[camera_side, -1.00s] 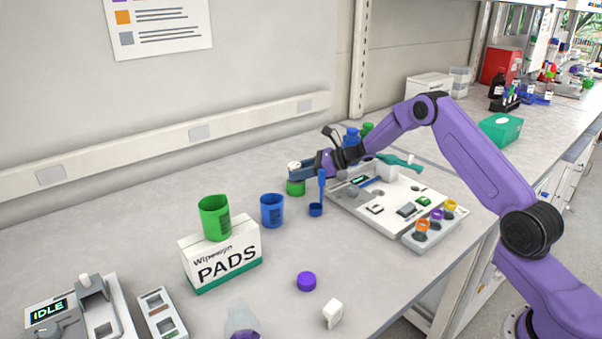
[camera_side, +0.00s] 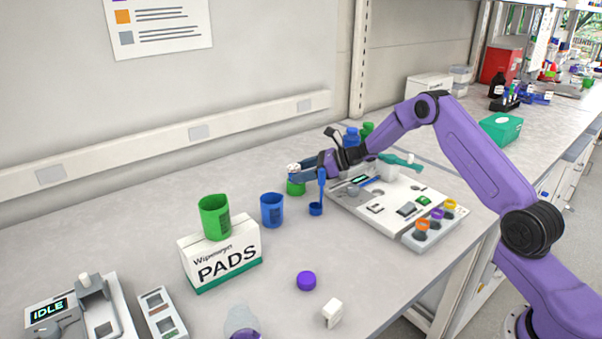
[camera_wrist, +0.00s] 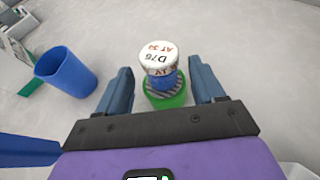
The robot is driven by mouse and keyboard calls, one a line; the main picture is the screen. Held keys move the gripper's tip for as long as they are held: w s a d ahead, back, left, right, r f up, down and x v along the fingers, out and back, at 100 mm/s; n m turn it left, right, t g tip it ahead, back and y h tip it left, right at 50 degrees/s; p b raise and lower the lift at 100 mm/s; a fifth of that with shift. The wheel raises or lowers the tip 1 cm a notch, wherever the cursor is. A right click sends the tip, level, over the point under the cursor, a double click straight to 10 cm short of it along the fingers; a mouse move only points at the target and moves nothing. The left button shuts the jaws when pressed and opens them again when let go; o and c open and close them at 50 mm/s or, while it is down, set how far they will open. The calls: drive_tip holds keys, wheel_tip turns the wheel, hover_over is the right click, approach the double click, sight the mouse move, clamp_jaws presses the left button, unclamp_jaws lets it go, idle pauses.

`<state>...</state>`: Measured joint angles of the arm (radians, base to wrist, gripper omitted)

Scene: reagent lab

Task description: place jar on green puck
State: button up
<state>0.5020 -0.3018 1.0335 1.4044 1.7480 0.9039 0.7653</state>
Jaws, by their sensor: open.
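The jar (camera_wrist: 158,60) has a white lid with printed text and a blue body. In the wrist view it stands on the green puck (camera_wrist: 168,99), which has a striped top. In the side view the jar's white lid (camera_side: 293,168) shows at the tips of my gripper (camera_side: 308,170), with the green puck (camera_side: 296,188) just below. My gripper also shows in the wrist view (camera_wrist: 162,82), its two fingers apart on either side of the jar, with a gap to each side. Part of the jar and puck is hidden by the fingers in the side view.
A blue beaker (camera_side: 272,210) stands left of the puck. A green beaker (camera_side: 215,217) sits on the PADS box (camera_side: 222,257). A white instrument (camera_side: 388,204) is to the right. A purple cap (camera_side: 307,281) and a white block (camera_side: 332,312) lie in front.

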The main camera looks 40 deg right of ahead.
drive_tip(key=v, duration=1)
drive_tip(key=shift+s+d, duration=0.1)
drive_tip(key=shift+d, duration=0.1)
drive_tip(key=shift+s+d+r, duration=0.15)
drive_tip(key=shift+s+d, duration=0.15)
drive_tip(key=shift+s, duration=0.05)
